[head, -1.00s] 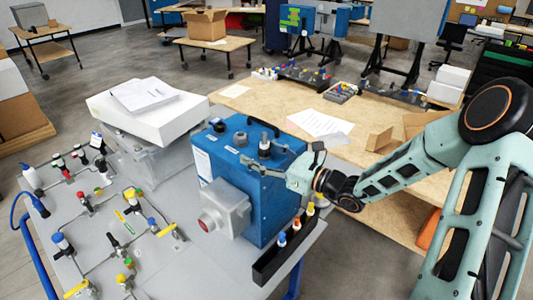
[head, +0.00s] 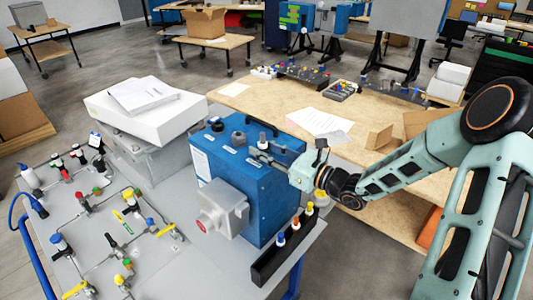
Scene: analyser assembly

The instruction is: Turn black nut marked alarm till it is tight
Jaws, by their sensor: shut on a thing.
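The blue analyser box (head: 262,205) stands on the grey table, with several black fittings on its top. One black nut (head: 263,142) sits at the right of that row, and white labels lie in front of the fittings. The lettering is too small to read, so I cannot tell which one says alarm. My gripper (head: 261,154) reaches in from the right, with its fingers at this right-hand nut. It is shut on the nut, though the fingers partly hide the contact.
A grey housing (head: 224,207) juts from the box front. A black rack (head: 282,248) with coloured-top bottles stands before the box at right. A white case (head: 145,118) with papers is at left. Valves and tubing cover the table's left side.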

